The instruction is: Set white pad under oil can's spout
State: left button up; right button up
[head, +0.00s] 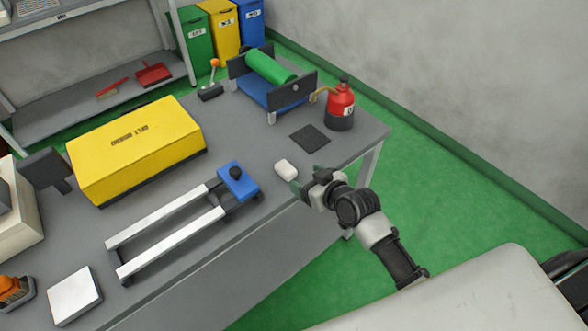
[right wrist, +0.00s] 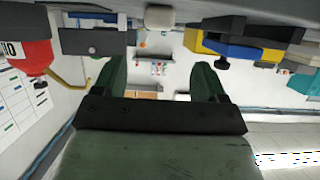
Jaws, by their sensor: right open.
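The white pad (head: 286,169), a small rounded block, lies on the grey bench near its front edge. It also shows at the top of the right wrist view (right wrist: 160,17), centred between the fingers. The red oil can (head: 341,103) with a dark base stands near the bench's right end; its thin tan spout (head: 316,93) points left toward the roller frame. The can also shows at the left of the right wrist view (right wrist: 30,52). My right gripper (head: 306,184) is open and empty, just right of the pad and apart from it. My left gripper is not in view.
A dark square mat (head: 310,138) lies between pad and can. Behind it stands a green roller (head: 270,66) in a dark frame. Left of the pad are a blue clamp block (head: 238,183) on metal rails and a yellow case (head: 136,148). Bench around the pad is clear.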

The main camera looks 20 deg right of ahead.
aim_at(284, 165)
jog(key=x, duration=0.5)
jog(key=shift+s, duration=0.1)
jog(key=shift+x, duration=2.7)
jog(key=shift+d, duration=0.2)
jog(key=c, duration=1.1)
jog(key=shift+o, duration=0.2)
jog(key=shift+r, duration=0.1)
